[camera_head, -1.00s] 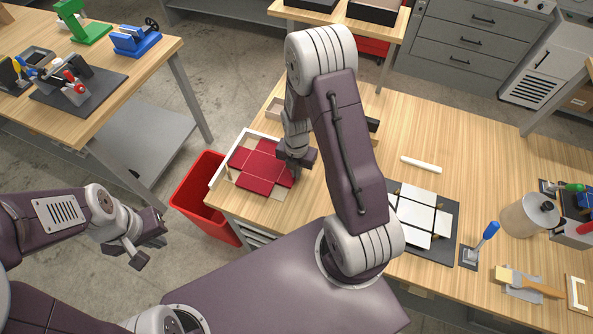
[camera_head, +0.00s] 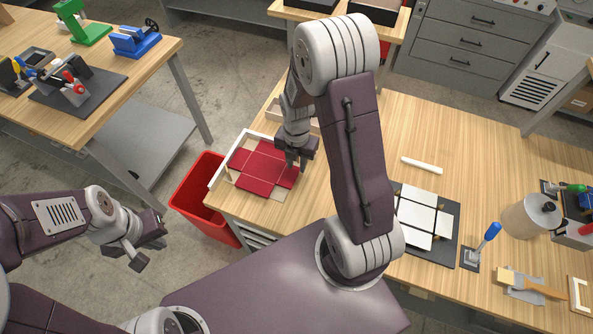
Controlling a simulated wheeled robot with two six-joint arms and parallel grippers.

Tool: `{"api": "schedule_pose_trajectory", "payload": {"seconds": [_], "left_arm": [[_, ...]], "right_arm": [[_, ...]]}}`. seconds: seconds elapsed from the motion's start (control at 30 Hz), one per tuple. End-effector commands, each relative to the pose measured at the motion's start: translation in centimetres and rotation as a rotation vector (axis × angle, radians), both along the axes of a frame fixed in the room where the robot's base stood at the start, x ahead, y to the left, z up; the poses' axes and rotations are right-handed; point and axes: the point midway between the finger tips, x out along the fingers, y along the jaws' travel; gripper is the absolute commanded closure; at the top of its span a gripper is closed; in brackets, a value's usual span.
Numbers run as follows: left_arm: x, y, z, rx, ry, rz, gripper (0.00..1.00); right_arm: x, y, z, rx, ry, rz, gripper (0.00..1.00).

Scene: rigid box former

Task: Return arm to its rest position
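My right arm reaches up and over the workbench in the head view. Its gripper (camera_head: 296,158) points down above the right edge of a dark red cross-shaped sheet (camera_head: 262,168), which lies in a pale wooden frame (camera_head: 229,160) at the bench's left end. The fingers look apart with nothing visible between them. Whether they touch the sheet is hard to tell. My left gripper (camera_head: 147,245) hangs over the floor at lower left, its fingers spread apart and empty.
A red bin (camera_head: 197,196) stands beside the bench's left end. A white cut sheet on a dark mat (camera_head: 441,242), a white roller (camera_head: 421,165), a blue-handled tool (camera_head: 486,238) and a pale canister (camera_head: 528,216) occupy the bench's right. The bench middle is mostly clear.

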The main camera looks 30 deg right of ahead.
Motion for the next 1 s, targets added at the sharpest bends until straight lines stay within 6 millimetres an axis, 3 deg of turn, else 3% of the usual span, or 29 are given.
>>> {"api": "schedule_pose_trajectory", "payload": {"seconds": [0.2, 0.6, 0.7, 0.77, 1.0], "left_arm": [[0.0, 0.0, -0.1, 0.000, 0.000, 0.000, 1.00], [0.0, 0.0, -0.1, 0.000, 0.000, 0.000, 1.00], [0.0, 0.0, -0.1, 0.000, 0.000, 0.000, 1.00], [0.0, 0.0, -0.1, 0.000, 0.000, 0.000, 1.00], [0.0, 0.0, -0.1, 0.000, 0.000, 0.000, 1.00]], "right_arm": [[0.1, 0.0, 3.1, 0.000, -0.003, 0.000, 0.74], [0.1, 0.2, 3.5, 0.000, -0.004, 0.008, 0.74], [0.8, 1.3, 5.6, -0.006, -0.062, 0.043, 0.74], [-0.2, 2.5, 7.2, -0.005, -0.093, 0.046, 0.74], [-4.8, 4.6, 8.8, 0.057, -0.116, -0.752, 0.74]]}}
